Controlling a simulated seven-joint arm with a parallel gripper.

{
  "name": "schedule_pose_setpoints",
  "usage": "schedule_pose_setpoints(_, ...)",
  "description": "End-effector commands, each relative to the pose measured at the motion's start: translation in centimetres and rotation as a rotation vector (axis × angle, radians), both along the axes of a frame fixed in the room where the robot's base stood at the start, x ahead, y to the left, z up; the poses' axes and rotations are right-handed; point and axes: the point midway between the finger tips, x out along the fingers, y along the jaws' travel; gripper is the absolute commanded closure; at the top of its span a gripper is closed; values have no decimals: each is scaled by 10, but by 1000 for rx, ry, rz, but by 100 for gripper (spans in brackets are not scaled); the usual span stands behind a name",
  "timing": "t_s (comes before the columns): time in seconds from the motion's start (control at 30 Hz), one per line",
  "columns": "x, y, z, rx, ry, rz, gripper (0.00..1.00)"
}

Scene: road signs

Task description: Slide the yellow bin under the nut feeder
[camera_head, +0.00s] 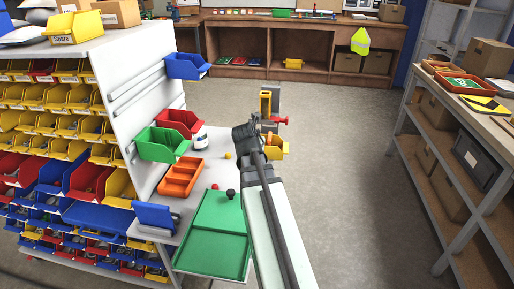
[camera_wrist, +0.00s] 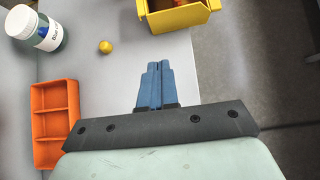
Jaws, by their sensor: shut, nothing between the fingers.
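The yellow bin (camera_head: 277,147) stands near the far right edge of the grey table, partly hidden behind my arm in the head view. Its near part shows at the top of the wrist view (camera_wrist: 178,16). An upright grey and yellow device with a red part, seemingly the nut feeder (camera_head: 266,104), stands beyond or above the bin in the head view; the exact gap between them is unclear. My gripper (camera_wrist: 157,66) has its blue fingers shut and empty. In the wrist view the fingertips appear just short of the bin, with no clear contact.
A yellow ball (camera_wrist: 105,47), a white-lidded jar (camera_wrist: 38,28) and an orange divided tray (camera_wrist: 55,122) lie left of my gripper. A green tray (camera_head: 216,240) is nearer. Shelving with coloured bins (camera_head: 60,130) stands left. Floor is open right of the table.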

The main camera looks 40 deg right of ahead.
Motion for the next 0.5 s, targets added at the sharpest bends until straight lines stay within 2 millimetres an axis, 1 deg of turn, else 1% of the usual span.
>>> schedule_pose_setpoints(0.13,4,-4,-6,-7,6,8,100)
schedule_pose_setpoints(0.27,13,-12,-16,-6,5,6,100)
schedule_pose_setpoints(0.5,33,-31,-44,-4,6,6,100)
